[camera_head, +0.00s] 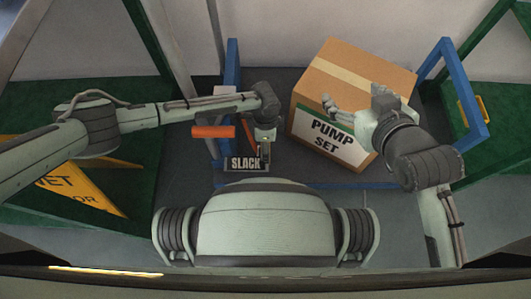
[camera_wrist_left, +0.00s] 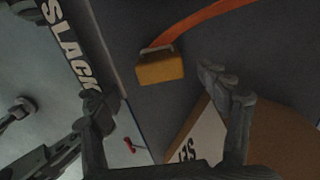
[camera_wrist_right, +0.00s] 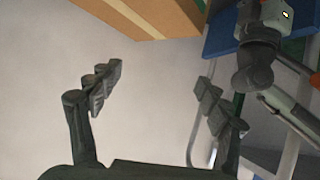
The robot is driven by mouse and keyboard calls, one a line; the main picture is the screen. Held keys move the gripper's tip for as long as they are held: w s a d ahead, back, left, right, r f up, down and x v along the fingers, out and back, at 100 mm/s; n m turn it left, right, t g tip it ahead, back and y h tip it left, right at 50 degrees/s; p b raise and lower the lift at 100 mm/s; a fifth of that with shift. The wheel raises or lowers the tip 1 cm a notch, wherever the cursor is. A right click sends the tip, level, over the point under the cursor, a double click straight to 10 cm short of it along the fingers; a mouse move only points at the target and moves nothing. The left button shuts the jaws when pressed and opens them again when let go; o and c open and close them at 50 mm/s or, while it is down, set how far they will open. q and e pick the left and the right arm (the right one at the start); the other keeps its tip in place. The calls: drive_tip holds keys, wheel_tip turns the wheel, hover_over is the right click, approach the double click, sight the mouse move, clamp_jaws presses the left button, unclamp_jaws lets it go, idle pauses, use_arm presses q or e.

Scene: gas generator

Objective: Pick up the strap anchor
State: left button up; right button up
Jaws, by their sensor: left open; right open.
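The strap anchor looks to be the yellow-orange block (camera_wrist_left: 160,67) at the end of an orange strap (camera_wrist_left: 205,22) in the left wrist view. It lies beyond the gap between the fingers of my left gripper (camera_wrist_left: 157,95), which is open and empty. I cannot make out the anchor there. My right gripper (camera_head: 355,108) is open and empty in front of the carton's upper face; it also shows in the right wrist view (camera_wrist_right: 157,92).
A PUMP SET carton (camera_head: 352,62) stands between blue frame posts (camera_head: 232,65), close to both grippers. Its corner also shows in the left wrist view (camera_wrist_left: 275,125). A yellow panel (camera_head: 85,192) lies at left on green flooring. Some grey floor (camera_head: 283,160) is bare.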

use_arm(q)
wheel_tip(320, 180, down, 2)
drive_tip(key=shift+f+b, duration=0.15)
drive_tip(key=shift+b, duration=0.9)
use_arm(e)
drive_tip(key=w+a+r+t+y, duration=0.2)
drive_tip(key=a+r+t, duration=0.3)
drive_tip(key=r, duration=0.5)
drive_tip(key=shift+w+a+r+n+t+y, duration=0.3)
drive_tip(key=shift+w+a+r+t+y, duration=0.1)
drive_tip(key=shift+a+y, duration=0.5)
use_arm(q)
drive_tip(key=shift+c, duration=0.6)
use_arm(e)
drive_tip(key=shift+a, duration=0.1)
use_arm(q)
drive_tip(key=c, duration=1.2)
